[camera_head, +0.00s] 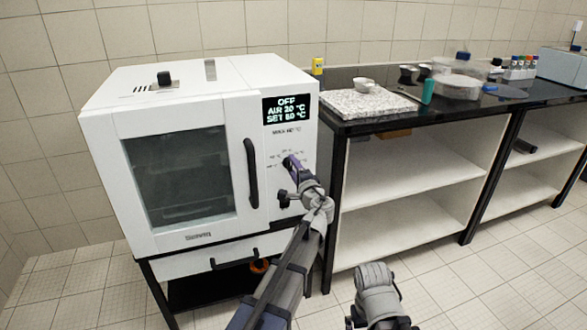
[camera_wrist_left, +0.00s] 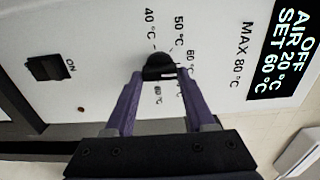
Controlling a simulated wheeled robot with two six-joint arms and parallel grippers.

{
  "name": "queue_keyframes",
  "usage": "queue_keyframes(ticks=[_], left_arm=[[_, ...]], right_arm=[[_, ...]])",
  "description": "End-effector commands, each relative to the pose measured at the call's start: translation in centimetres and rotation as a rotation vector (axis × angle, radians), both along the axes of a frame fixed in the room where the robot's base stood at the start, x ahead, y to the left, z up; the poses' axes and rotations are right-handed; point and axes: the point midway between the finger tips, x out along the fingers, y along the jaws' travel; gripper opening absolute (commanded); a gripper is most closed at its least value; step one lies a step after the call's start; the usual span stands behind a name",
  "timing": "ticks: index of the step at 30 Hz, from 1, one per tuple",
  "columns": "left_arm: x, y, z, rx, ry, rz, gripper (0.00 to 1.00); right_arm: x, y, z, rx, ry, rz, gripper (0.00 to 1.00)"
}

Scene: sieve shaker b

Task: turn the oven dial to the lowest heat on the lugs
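The white oven (camera_head: 180,150) stands at the left with its door shut. Its display (camera_head: 290,108) reads OFF, AIR 20 °C, and SET 60 °C in the left wrist view (camera_wrist_left: 286,55). The black dial (camera_wrist_left: 159,66) sits on the front panel among printed heat marks, with 40 °C and 50 °C legible on the far side. My left gripper (camera_wrist_left: 160,76) has its purple fingers on either side of the dial, seemingly against it; it also shows at the panel in the head view (camera_head: 289,161). The dial's pointer is hidden. My right gripper's fingers are not seen.
A black ON switch (camera_wrist_left: 50,67) is on the same panel. The oven door handle (camera_head: 251,173) is left of the dial. A dark-topped bench (camera_head: 450,122) with dishes, a tub and bottles stands at the right. The tiled floor in front is clear.

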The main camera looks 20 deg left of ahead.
Motion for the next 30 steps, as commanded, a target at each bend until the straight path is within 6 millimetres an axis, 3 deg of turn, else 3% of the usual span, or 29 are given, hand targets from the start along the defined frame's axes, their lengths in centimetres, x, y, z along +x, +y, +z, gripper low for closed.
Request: queue_keyframes(ticks=[1, 7, 16, 30], left_arm=[[0.0, 0.0, 0.0, 0.000, 0.000, 0.000, 0.61], [0.0, 0.0, 0.0, 0.001, -0.001, 0.000, 0.82], [-0.4, -0.3, 0.0, 0.001, 0.000, -0.001, 0.82], [-6.0, -4.0, 0.0, 0.001, 0.000, -0.002, 0.82]], right_arm=[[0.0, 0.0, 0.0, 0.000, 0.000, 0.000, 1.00], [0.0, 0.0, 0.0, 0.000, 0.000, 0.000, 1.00], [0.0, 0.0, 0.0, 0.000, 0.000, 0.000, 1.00], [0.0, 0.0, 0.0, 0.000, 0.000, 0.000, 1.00]])
